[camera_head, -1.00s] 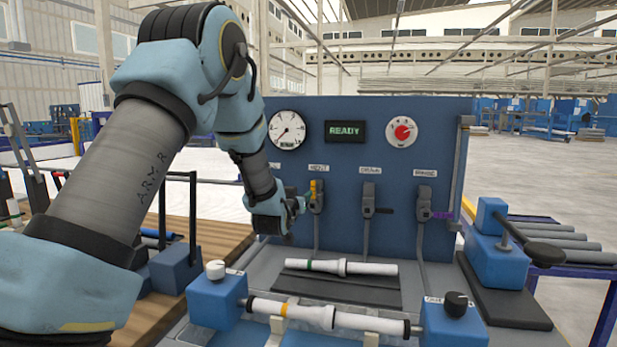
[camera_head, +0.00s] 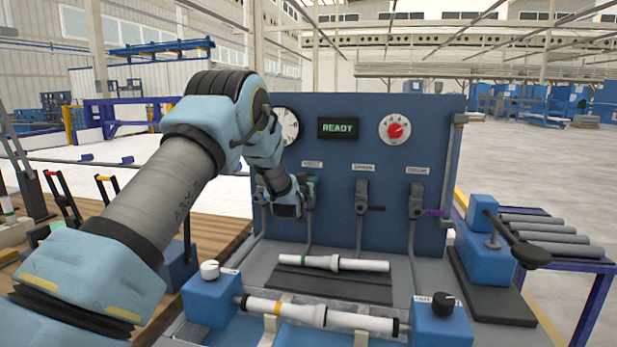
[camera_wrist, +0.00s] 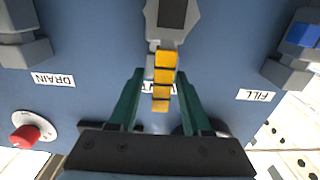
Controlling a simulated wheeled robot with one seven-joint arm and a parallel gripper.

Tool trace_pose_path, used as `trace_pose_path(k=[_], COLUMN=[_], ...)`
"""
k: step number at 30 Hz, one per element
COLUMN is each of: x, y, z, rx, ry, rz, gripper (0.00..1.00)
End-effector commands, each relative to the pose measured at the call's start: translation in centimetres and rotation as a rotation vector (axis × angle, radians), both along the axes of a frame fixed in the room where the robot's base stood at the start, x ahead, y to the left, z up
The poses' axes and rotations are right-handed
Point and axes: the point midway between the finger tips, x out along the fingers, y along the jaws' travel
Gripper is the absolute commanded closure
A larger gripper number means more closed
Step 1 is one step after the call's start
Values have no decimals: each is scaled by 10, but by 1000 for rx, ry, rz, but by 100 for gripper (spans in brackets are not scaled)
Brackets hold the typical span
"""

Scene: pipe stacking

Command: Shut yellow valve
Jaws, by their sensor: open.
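The yellow valve handle (camera_wrist: 164,78) shows in the wrist view as a ribbed yellow bar on a grey valve body (camera_wrist: 172,14). The handle lies in line with the body, and the wrist picture is upside down. My gripper (camera_wrist: 161,80) has its two green fingers apart, one on each side of the handle. A narrow gap shows beside each finger, and contact cannot be told. In the head view my gripper (camera_head: 308,188) is at the blue panel (camera_head: 345,145) and hides the yellow handle.
The valve with a black handle (camera_head: 376,208) and the valve with a purple handle (camera_head: 432,212) stand to the right. A blue handle (camera_wrist: 302,35) is near the FILL label. White pipes (camera_head: 330,263) lie below the panel. The display (camera_head: 338,128) reads READY.

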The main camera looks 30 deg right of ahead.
Motion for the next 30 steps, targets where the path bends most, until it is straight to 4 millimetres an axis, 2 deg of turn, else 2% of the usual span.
trace_pose_path(k=[8, 20, 30], x=[1, 0, 0], y=[0, 0, 0], z=[-1, 0, 0], rx=[1, 1, 1], ry=[1, 1, 1], rz=[0, 0, 0], gripper=[53, 98, 100])
